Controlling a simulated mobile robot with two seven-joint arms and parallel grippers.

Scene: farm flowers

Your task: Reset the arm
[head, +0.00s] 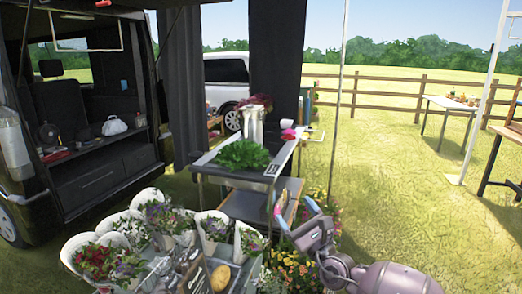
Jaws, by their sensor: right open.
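My right gripper (295,209) is open in the lower middle of the head view, its two fingers spread apart and pointing up and away from me. Nothing shows between the fingers. My right arm reaches in from the bottom right. The gripper is in front of the small table (221,166) and above an orange and yellow flower clump (291,268). My left gripper does not show.
White flower buckets (68,247) crowd the lower left. Leafy greens (241,156) and a metal vase (253,124) stand on the small table. An open dark van (82,185) is at left. A thin pole (339,105) rises behind the gripper. Grass (420,210) at right is open.

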